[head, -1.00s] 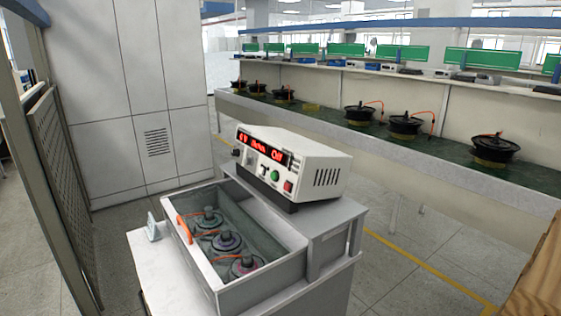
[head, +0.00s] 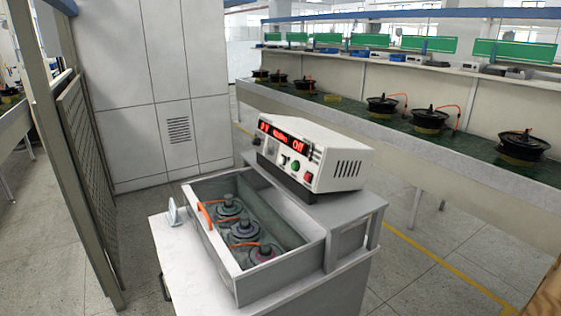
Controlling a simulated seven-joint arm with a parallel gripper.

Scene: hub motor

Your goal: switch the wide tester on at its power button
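The wide tester (head: 318,160) is a white box with a dark base. It stands on the raised grey shelf at the back right of a cart. Its front faces left and toward me, with a red lit display (head: 284,137) that ends in "Off". Below the display are a green round button (head: 295,165), a red square switch (head: 308,177) and a few dark knobs or sockets. Which of these is the power button I cannot tell for sure. My gripper is not in view.
A grey open tray (head: 232,272) on the cart (head: 190,270) holds several hub motors with orange cables. A small pale object (head: 174,213) stands at the cart's left edge. A mesh partition (head: 90,190) is at left. A long bench (head: 480,175) with motors runs behind. Floor shows at right.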

